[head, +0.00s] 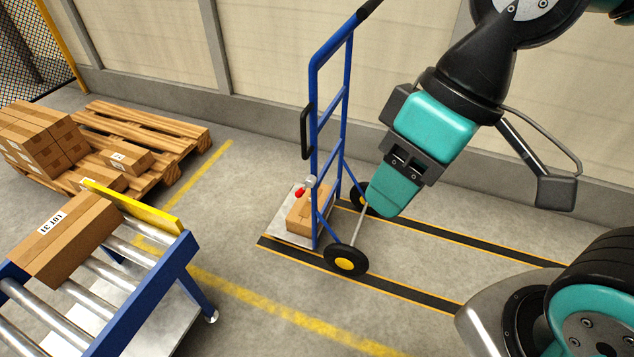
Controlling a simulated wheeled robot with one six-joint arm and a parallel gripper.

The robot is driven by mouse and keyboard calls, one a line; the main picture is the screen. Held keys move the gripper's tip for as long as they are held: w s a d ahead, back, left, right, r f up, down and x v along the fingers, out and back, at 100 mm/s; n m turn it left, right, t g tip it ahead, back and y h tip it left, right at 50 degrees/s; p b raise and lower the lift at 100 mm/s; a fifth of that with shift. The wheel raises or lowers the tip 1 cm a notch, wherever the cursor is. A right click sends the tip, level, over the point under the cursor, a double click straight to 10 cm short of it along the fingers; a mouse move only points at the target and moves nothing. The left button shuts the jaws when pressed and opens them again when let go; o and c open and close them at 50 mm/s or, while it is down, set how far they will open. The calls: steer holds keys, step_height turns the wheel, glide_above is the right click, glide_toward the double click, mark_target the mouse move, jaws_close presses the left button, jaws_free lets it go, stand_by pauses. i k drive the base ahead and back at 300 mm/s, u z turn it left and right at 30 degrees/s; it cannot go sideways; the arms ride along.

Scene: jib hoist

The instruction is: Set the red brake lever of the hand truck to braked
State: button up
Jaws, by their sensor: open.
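The blue hand truck (316,150) stands upright in the middle of the head view, its wheels between two dark floor strips with yellow edges. Its small red brake lever (300,193) sits low on the frame, just above the carton on the toe plate. I cannot tell which setting the lever is in. My gripper (388,195) hangs to the right of the truck, apart from the lever. The jaws are open and hold nothing that shows; the fingertips are seen from behind and overlap the view of the far wheel.
A carton (298,216) rests on the toe plate. A roller conveyor (140,308) with a carton (68,236) and yellow end stop stands at lower left. Pallets (150,135) with stacked boxes lie at left. A wall runs behind. Floor in front of the truck is clear.

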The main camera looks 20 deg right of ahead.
mark_target(310, 181)
steer(key=z, duration=1.35)
steer(key=k, duration=0.6)
steer(key=u, duration=1.15)
